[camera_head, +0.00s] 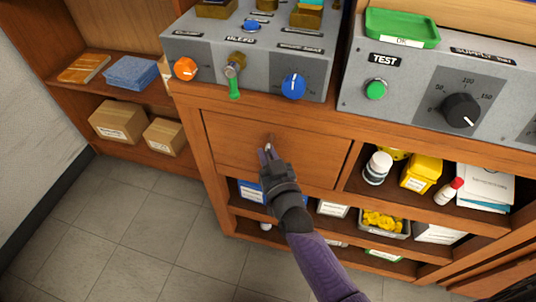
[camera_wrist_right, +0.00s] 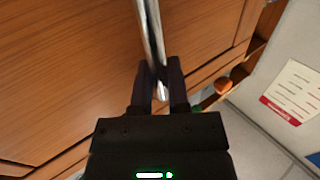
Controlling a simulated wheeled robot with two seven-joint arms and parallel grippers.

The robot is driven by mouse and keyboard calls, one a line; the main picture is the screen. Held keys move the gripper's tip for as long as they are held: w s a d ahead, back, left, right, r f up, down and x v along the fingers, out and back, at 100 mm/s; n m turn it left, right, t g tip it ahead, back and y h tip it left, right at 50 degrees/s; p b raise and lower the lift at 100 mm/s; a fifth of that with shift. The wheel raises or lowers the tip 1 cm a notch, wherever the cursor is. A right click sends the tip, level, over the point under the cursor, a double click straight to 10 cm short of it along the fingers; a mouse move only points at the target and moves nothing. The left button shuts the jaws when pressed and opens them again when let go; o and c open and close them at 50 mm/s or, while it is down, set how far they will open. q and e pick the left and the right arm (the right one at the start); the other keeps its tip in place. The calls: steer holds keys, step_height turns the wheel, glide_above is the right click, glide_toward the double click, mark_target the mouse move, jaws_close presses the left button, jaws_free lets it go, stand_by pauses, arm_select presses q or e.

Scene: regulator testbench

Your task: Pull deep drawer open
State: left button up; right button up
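The deep drawer (camera_head: 228,138) is a wide brown wooden front below the grey regulator panel. Its face looks flush with the cabinet, so it appears closed. My right gripper (camera_head: 268,150) is in front of the middle of the drawer and hides most of the handle in the head view. In the right wrist view the handle (camera_wrist_right: 152,35) is a shiny metal bar. It runs between the two dark fingers of my right gripper (camera_wrist_right: 161,80), which sit close against it on both sides. My left gripper is not in view.
A grey panel with knobs (camera_head: 245,70) sits on the bench above the drawer. Open shelves with bottles (camera_head: 377,167) and boxes lie to the right and below. A shelf with cardboard boxes (camera_head: 118,121) stands at left. The tiled floor (camera_head: 130,220) is clear in front.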

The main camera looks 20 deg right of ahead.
jaws_close()
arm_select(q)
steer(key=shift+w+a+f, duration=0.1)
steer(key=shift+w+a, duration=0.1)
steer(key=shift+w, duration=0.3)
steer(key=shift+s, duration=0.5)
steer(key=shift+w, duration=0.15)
